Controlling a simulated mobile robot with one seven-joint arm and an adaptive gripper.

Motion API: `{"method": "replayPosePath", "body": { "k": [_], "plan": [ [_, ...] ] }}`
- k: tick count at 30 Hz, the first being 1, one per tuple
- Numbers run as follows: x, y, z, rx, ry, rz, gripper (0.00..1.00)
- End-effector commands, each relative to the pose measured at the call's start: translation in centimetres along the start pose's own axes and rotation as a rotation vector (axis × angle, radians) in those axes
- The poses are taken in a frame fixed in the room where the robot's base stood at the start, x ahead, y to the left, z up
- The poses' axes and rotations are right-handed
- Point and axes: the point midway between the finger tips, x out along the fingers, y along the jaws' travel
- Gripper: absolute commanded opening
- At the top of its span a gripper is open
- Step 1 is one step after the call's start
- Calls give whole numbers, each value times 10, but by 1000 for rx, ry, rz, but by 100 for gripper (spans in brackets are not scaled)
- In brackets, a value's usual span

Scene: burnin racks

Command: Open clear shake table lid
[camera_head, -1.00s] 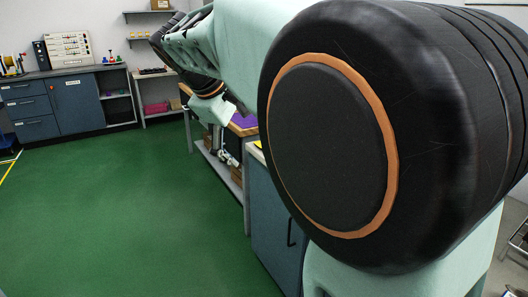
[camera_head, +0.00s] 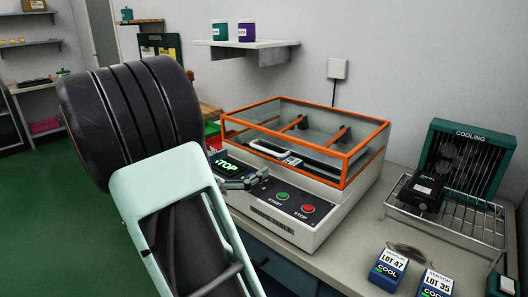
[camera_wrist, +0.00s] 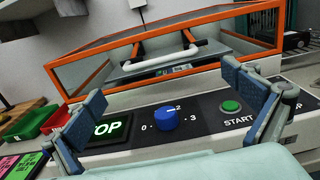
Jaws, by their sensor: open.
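The shake table (camera_head: 318,228) is a pale box on the bench at the centre of the head view. Its clear lid (camera_head: 345,163) has an orange frame and is down on the base. The lid fills the upper wrist view (camera_wrist: 62,72). A white bar handle (camera_wrist: 160,61) shows at the lid's front; I cannot tell whether it is outside or behind the clear pane. My gripper (camera_head: 243,183) is open and empty, just in front of the control panel. In the wrist view its two fingers (camera_wrist: 163,92) are spread either side of the blue knob (camera_wrist: 166,119), below the lid.
The panel has a STOP display (camera_wrist: 105,131), a green START button (camera_head: 283,196) and a red STOP button (camera_head: 308,209). A cooling rack (camera_head: 450,225) stands right, with labelled boxes (camera_head: 388,268) in front. Red and green bins (camera_wrist: 38,121) sit left. A shelf (camera_head: 247,43) hangs above.

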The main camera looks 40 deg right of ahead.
Motion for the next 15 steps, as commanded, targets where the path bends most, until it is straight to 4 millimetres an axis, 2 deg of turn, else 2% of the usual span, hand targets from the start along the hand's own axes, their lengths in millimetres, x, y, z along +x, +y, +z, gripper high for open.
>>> {"method": "replayPosePath", "body": {
  "k": [9,15],
  "plan": [
    [61,-2,-1,3,-1,-5,100],
    [84,-1,-1,2,1,-3,100]
  ]
}}
